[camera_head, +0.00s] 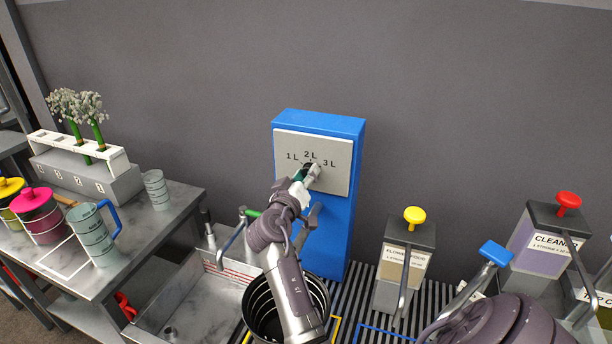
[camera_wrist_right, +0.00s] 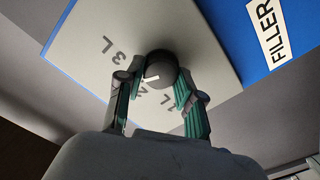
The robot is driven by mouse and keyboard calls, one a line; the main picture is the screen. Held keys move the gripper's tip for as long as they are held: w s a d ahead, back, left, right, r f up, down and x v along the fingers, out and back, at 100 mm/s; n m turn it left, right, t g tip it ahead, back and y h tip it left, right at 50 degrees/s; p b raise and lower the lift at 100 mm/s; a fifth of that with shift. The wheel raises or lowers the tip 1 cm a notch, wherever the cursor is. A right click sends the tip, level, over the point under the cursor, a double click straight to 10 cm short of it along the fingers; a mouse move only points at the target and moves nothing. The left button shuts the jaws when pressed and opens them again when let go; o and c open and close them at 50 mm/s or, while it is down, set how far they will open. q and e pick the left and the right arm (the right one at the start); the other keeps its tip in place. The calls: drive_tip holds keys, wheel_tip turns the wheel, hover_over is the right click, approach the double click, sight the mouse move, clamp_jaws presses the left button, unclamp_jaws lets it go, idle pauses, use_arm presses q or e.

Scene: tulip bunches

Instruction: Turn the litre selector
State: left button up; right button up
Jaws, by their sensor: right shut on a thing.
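The litre selector is a dark round knob (camera_wrist_right: 162,68) with a white pointer mark, on the pale plate (camera_head: 330,181) of the blue filler box (camera_head: 336,228). The plate reads 1 L, 2 L and 3 L. In the right wrist view the mark points towards the 2 L side; its exact setting is hard to tell. My right gripper (camera_head: 305,174) is at the plate, its green-padded fingers (camera_wrist_right: 155,88) shut on the knob from both sides. They partly cover the 2 L print in the wrist view. My left gripper is not in view.
A dark ribbed bucket (camera_head: 258,318) stands below the box, under my right arm. A metal sink (camera_head: 185,300) and a table (camera_head: 180,200) with jugs and tins are left. Pump dispensers (camera_head: 403,270) stand right. The grey wall behind is bare.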

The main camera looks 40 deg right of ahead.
drive_tip(key=shift+r+n+p, duration=0.1)
drive_tip(key=shift+n+p, duration=0.45)
drive_tip(key=shift+n, duration=1.65)
drive_tip(key=o, duration=1.2)
drive_tip(key=shift+w, duration=0.1)
drive_tip(key=shift+c, duration=0.2)
wheel_tip(320, 180, up, 10)
drive_tip(key=shift+f, duration=0.2)
drive_tip(key=shift+r, duration=0.1)
